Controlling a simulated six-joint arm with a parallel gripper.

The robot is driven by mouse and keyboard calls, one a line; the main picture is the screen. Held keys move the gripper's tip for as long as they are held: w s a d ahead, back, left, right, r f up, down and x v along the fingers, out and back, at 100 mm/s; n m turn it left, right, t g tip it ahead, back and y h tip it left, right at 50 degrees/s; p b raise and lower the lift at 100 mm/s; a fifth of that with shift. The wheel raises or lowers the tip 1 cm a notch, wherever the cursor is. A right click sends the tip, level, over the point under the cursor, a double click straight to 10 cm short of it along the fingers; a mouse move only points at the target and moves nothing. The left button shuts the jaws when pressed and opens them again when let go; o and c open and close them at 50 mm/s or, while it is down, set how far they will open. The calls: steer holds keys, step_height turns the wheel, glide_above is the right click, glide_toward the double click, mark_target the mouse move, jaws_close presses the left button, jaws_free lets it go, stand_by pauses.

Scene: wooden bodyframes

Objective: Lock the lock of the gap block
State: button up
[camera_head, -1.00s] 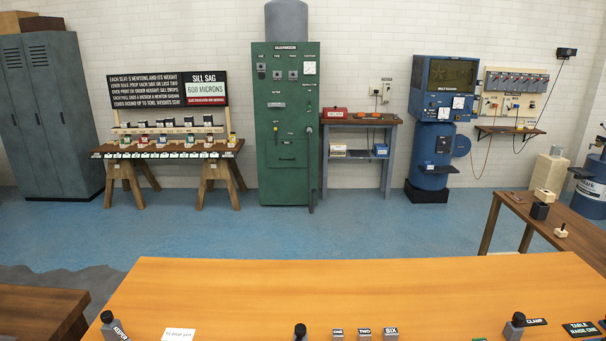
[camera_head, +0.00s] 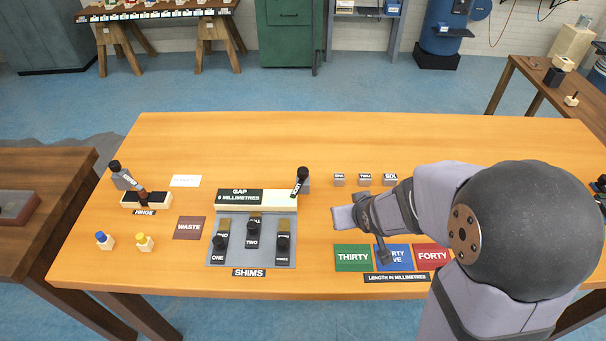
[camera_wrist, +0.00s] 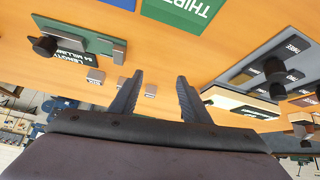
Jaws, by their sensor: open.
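The gap block (camera_head: 285,201) is a cream bar on a grey base, with a black sign reading GAP 8 MILLIMETRES (camera_head: 240,196). Its lock (camera_head: 301,182) is a dark, round-topped lever with a small label, standing at the block's right end. The lever leans slightly; I cannot tell its lock state. In the wrist view the cream bar (camera_wrist: 238,102) lies right of my fingers. My gripper (camera_wrist: 157,88) is open with nothing between its fingers. In the head view my arm's end is just right of the gap block, apart from the lock.
Three black-knobbed shims (camera_head: 252,240) stand before the block. Small blocks (camera_head: 364,179) sit behind my arm. Green THIRTY (camera_head: 352,257), blue and red FORTY (camera_head: 432,256) pads lie in front. A hinge piece (camera_head: 146,199) and WASTE pad (camera_head: 189,228) are left. The table's back strip is clear.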

mark_target(303, 170)
steer(key=w+a+t+y, duration=0.1)
steer(key=w+a, duration=0.1)
steer(key=w+a+n+t+b, duration=0.1)
steer(key=w+a, duration=0.1)
steer(key=w, duration=0.1)
steer(key=shift+y, duration=0.4)
steer(key=shift+w+a+f+n+t+y, duration=0.1)
steer(key=shift+w+a+n+t+y, duration=0.25)
steer(key=shift+w+a, duration=1.1)
steer(key=shift+w+a+r+n+t+y, duration=0.1)
steer(key=shift+w+a+t+y, duration=0.45)
steer(key=shift+w+a, duration=0.85)
steer(key=shift+w+a+f+n+t+y, duration=0.1)
steer(key=shift+w+a+n+t+y, duration=0.25)
steer(key=shift+w+a, duration=1.1)
steer(key=shift+w+d+t, duration=0.25)
steer(key=shift+w+d, duration=0.1)
steer(key=shift+d, duration=0.05)
steer(key=shift+c, duration=0.3)
steer(key=shift+b, duration=0.3)
jaws_close()
